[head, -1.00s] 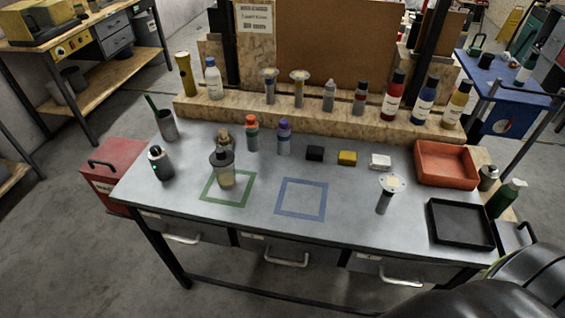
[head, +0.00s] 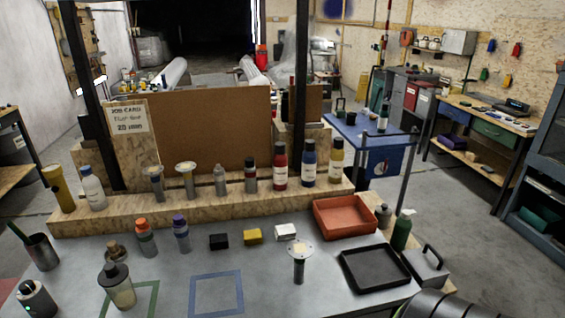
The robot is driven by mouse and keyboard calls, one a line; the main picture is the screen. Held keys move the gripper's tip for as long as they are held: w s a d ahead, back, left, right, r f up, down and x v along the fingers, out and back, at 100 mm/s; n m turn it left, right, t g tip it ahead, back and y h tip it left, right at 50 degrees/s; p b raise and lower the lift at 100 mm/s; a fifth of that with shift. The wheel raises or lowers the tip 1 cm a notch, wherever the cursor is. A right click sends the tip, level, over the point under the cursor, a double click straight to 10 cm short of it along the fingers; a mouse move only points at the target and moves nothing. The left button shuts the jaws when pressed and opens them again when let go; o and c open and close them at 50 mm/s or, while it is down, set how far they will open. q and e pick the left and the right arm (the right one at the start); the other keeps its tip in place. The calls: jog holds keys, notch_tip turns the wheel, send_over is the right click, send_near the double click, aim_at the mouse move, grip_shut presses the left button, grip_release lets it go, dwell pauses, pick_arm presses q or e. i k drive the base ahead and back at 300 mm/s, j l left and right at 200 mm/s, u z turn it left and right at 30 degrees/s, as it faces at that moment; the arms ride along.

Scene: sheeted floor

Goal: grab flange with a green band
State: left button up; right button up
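Several flanged parts with round plates on stems are in the head view. One flange (head: 299,250) stands upright on the grey workbench (head: 265,292), right of the blue square outline. Two more, a left flange (head: 154,172) and a right flange (head: 186,168), stand on the wooden ledge behind. A green band cannot be made out on any of them at this size. Neither gripper is in view. A dark rounded part at the bottom right edge looks like my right arm.
A red tray (head: 345,217), a black tray (head: 375,268) and a green bottle (head: 402,231) are at the bench's right. Bottles line the ledge (head: 230,204). The blue outline (head: 216,294) is empty.

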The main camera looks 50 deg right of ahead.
aim_at(299, 249)
jog(key=z, duration=1.6)
jog(key=i+l+z, duration=0.1)
jog(key=l+z, duration=0.2)
jog(key=z, duration=0.2)
jog(key=i+l+z, duration=0.15)
jog(key=l+z, duration=0.15)
jog(key=z, duration=0.15)
jog(key=i+l+z, duration=0.2)
jog(key=z, duration=0.3)
jog(key=i+l+z, duration=0.15)
jog(key=z, duration=0.3)
jog(key=i+l+z, duration=0.15)
jog(key=i, duration=0.55)
jog(key=i+u, duration=0.2)
jog(key=u, duration=0.25)
jog(key=i+u, duration=0.15)
jog(key=u, duration=0.35)
jog(key=i+l+u, duration=0.1)
jog(key=u, duration=0.35)
jog(key=i+u, duration=0.15)
jog(key=u, duration=0.3)
jog(key=i+l+u, duration=0.1)
jog(key=u, duration=0.4)
jog(key=i+l+u, duration=0.1)
jog(key=u, duration=0.35)
jog(key=i+l+u, duration=0.1)
jog(key=u, duration=0.35)
